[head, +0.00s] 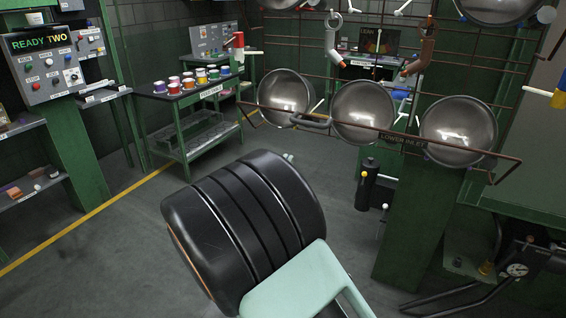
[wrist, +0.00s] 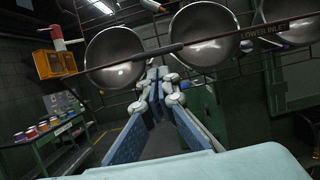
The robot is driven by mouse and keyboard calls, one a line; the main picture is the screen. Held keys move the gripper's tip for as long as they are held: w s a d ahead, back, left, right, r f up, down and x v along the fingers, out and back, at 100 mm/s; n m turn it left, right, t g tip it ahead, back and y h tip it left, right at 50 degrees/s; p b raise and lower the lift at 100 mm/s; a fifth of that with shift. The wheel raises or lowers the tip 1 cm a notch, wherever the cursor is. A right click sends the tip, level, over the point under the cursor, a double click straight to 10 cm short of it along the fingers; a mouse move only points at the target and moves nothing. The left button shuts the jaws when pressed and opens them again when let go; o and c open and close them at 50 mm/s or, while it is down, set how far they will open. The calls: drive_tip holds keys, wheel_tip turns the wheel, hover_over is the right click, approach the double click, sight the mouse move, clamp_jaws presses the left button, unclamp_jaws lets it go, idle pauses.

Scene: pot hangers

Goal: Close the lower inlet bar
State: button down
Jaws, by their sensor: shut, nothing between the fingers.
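The lower inlet bar (head: 402,139) is a thin brown rail with a "LOWER INLET" label. It runs in front of a row of metal pots, with bent ends and a grey grip (head: 310,121) toward its left. In the wrist view the bar (wrist: 215,41) crosses the top of the picture. My gripper (wrist: 156,78) is shut and empty, pointing up toward the bar and overlapping its grip region in the picture; I cannot tell whether they touch. In the head view my own arm hides most of the gripper.
Three pots, left (head: 284,97), middle (head: 363,112) and right (head: 458,131), sit behind the bar against a wire rack. A green column (head: 413,225) stands below. A table with coloured cups (head: 195,85) and a control panel (head: 50,65) are left. Floor at left is open.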

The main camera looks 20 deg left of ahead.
sight(307, 122)
drive_tip(key=p+x, duration=0.1)
drive_tip(key=x, duration=1)
drive_tip(key=shift+w+p, duration=0.2)
drive_tip(key=shift+p, duration=0.15)
drive_tip(key=shift+r, duration=0.1)
drive_tip(key=w+r+g+p, duration=0.2)
drive_tip(key=p, duration=0.1)
drive_tip(key=shift+r, duration=0.2)
drive_tip(key=shift+s, duration=0.1)
